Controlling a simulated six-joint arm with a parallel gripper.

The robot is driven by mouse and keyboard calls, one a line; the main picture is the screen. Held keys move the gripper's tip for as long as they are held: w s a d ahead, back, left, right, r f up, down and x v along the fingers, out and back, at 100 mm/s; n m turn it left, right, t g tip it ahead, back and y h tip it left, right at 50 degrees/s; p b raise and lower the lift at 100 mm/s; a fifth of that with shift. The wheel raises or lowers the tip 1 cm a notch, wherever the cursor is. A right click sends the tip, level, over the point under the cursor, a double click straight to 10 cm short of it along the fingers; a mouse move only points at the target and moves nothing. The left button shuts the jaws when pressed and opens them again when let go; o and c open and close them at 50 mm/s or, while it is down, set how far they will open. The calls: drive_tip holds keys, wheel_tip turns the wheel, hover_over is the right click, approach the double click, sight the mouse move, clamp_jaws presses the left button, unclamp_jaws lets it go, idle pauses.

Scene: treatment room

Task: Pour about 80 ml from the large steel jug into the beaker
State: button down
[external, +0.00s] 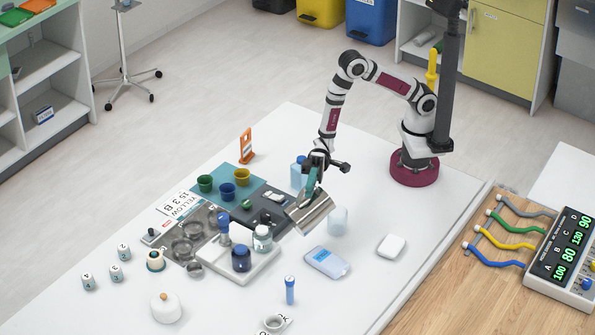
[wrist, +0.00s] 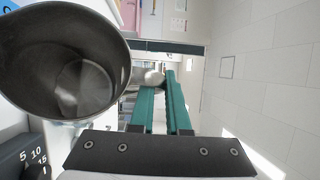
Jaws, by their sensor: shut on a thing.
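The large steel jug (external: 313,211) hangs tilted above the table in the external view. My gripper (external: 311,183) is shut on it at its upper side. In the wrist view the jug (wrist: 62,62) shows its open mouth and grey inside; I cannot tell how much liquid it holds. The teal fingers of my gripper (wrist: 160,88) are beside the jug, their grip partly hidden. A clear vessel (external: 338,221), which looks like the beaker, stands on the table just right of the jug. Its contents cannot be read. No stream of liquid is visible.
A white tray (external: 235,270) with jars lies left of the jug. Several coloured cups (external: 242,176) stand behind it on a teal mat. A blue-capped bottle (external: 297,176) is close behind the gripper. A pale blue pack (external: 327,262) and a white block (external: 391,246) lie in front.

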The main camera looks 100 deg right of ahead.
sight(300, 194)
drive_tip(key=shift+s+d+r+n, duration=0.15)
drive_tip(key=shift+s+r+n, duration=0.1)
drive_tip(key=shift+s+n, duration=0.05)
idle(0.4)
drive_tip(key=shift+s+d+r+n+y+b, duration=0.15)
drive_tip(key=shift+s+d+r+n+y, duration=0.15)
drive_tip(key=shift+s, duration=0.2)
drive_tip(key=shift+s+d+r+n+y+b, duration=0.15)
drive_tip(key=shift+s+n+y, duration=0.15)
drive_tip(key=shift+s+y, duration=0.15)
idle(1.0)
idle(0.7)
drive_tip(key=shift+s+d+f+n+y, duration=0.15)
drive_tip(key=shift+s+f+n+y, duration=0.15)
drive_tip(key=shift+n+y, duration=0.35)
idle(0.6)
drive_tip(key=w, duration=0.1)
drive_tip(key=w+a+m+h, duration=0.1)
drive_tip(key=w+m+h, duration=0.1)
drive_tip(key=shift+w+a+m, duration=0.25)
drive_tip(key=shift+w, duration=0.15)
drive_tip(key=shift+w+a+f+m+h, duration=0.25)
drive_tip(key=shift+w+f+m+h, duration=0.35)
drive_tip(key=shift+m, duration=0.05)
drive_tip(key=shift+w+a+f+m+h, duration=0.25)
drive_tip(key=shift+w+f+m+h, duration=0.3)
drive_tip(key=shift+w+m+h, duration=0.1)
idle(0.3)
